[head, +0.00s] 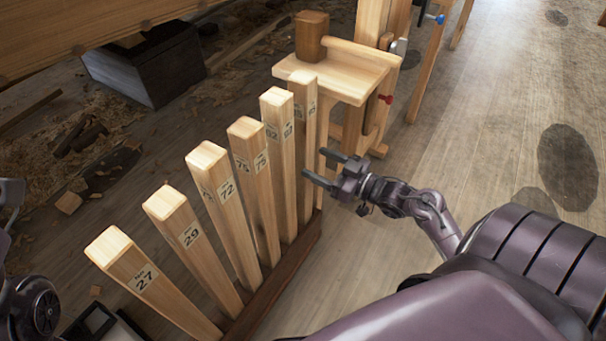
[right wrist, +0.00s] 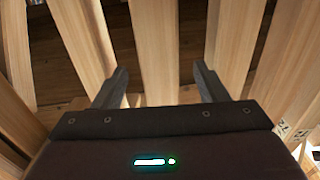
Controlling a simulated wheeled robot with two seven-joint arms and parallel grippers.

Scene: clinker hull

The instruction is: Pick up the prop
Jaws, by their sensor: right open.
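Several square wooden props stand in a slanting row, with numbered labels near their tops. In the head view the nearest is the prop marked 27 (head: 150,285), then the prop marked 29 (head: 200,255) and the prop marked 72 (head: 230,215); the farthest prop (head: 305,150) is by a wooden stand. Which one the task means, I cannot tell. My right gripper (head: 313,163) is open, just right of the far end of the row. In the right wrist view a prop (right wrist: 155,50) shows between the open fingers; I cannot tell its number. My left gripper is not in view.
A dark wooden base rail (head: 285,272) runs along the props' feet. The wooden stand (head: 345,80) with a mallet-like block (head: 311,38) on it is close behind the far props. A dark box (head: 150,65) and shavings lie behind left. The floor at right is clear.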

